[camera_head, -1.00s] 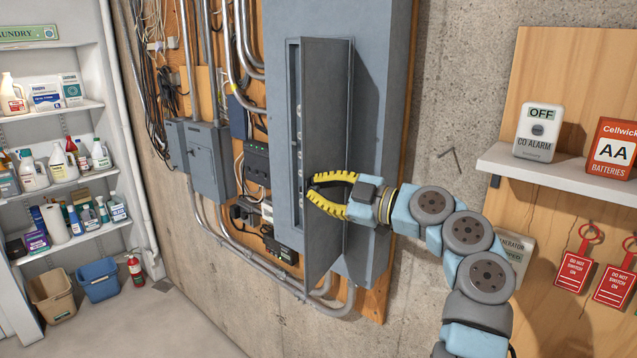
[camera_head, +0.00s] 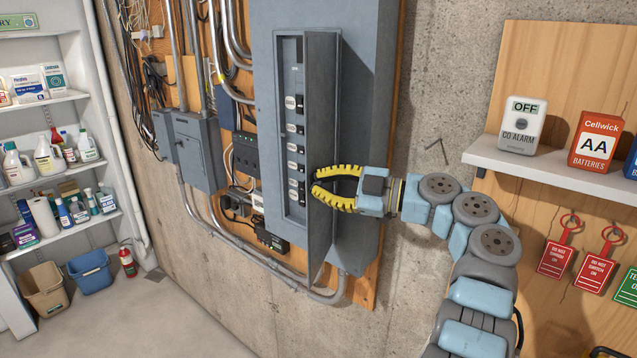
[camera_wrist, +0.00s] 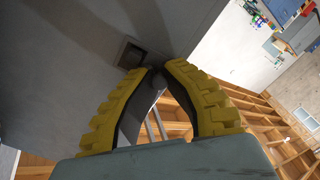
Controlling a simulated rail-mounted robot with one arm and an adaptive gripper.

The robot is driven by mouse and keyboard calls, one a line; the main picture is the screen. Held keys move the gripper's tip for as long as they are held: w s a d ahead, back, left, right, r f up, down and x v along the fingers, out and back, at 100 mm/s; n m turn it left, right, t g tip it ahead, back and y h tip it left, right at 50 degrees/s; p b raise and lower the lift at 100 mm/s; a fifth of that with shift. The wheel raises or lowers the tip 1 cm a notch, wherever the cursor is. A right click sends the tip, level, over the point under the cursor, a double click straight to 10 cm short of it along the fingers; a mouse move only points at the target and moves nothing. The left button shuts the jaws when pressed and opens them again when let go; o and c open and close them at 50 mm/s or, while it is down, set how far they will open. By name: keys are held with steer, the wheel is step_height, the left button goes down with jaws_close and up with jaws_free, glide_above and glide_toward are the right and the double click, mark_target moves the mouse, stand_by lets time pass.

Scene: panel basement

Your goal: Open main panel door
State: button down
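The grey main panel door (camera_head: 321,120) stands ajar on the grey panel box (camera_head: 365,100), hinged along its right side. The opening to its left shows a column of labelled breakers (camera_head: 295,150). My gripper (camera_head: 314,190) has yellow ribbed fingers and reaches in from the right. Its tips meet at the door's free edge, around mid-height. In the wrist view the fingers (camera_wrist: 156,76) bow apart and close together at the tips on a small dark part by the door edge. A recessed latch (camera_wrist: 132,55) shows just beyond. The exact contact is partly hidden.
A shelf (camera_head: 560,172) with a CO alarm (camera_head: 523,126) and a battery box (camera_head: 596,140) is at the right, above red tags (camera_head: 556,259). Conduits and smaller boxes (camera_head: 198,150) line the wall to the left. The floor (camera_head: 190,315) in front is clear.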

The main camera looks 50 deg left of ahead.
stand_by(0.4)
steer(key=c, duration=1)
jaws_free()
steer(key=shift+c, duration=0.2)
